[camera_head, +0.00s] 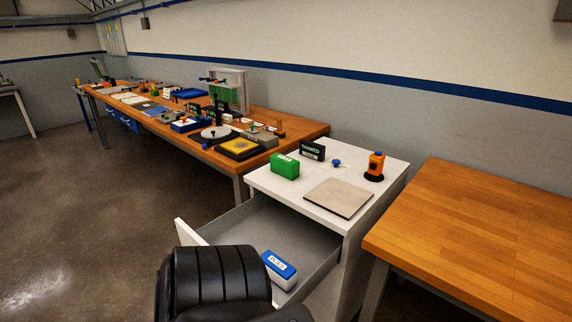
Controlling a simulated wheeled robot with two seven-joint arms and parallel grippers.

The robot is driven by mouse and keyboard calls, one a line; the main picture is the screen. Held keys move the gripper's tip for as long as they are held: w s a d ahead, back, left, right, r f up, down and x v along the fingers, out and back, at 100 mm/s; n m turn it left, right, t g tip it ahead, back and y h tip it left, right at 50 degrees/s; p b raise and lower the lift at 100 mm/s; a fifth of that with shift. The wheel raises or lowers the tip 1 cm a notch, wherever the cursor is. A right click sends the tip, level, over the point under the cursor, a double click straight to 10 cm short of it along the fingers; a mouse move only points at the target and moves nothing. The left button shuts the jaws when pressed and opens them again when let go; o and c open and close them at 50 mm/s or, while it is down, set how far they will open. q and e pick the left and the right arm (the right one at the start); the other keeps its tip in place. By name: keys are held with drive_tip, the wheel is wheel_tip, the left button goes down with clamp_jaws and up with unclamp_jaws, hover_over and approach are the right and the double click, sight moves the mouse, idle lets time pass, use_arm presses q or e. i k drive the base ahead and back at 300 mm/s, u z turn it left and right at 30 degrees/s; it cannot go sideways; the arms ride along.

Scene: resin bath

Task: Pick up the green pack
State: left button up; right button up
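The green pack (285,166) is a small bright green box with a white patch on its top. It stands on the left part of the white cabinet's top (292,191), near the edge above the open drawer. Nothing holds it. Neither of my grippers is in view.
The open drawer (268,223) holds a blue and white box (279,269). On the cabinet stand a dark green sign (312,150), a small blue piece (336,162), a beige plate (338,197) and an orange bottle (376,163). A bare wooden table (490,235) stands right.

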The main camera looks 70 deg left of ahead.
sight(288, 167)
drive_tip(key=u, duration=0.65)
drive_tip(key=i, duration=0.75)
drive_tip(key=u, duration=0.85)
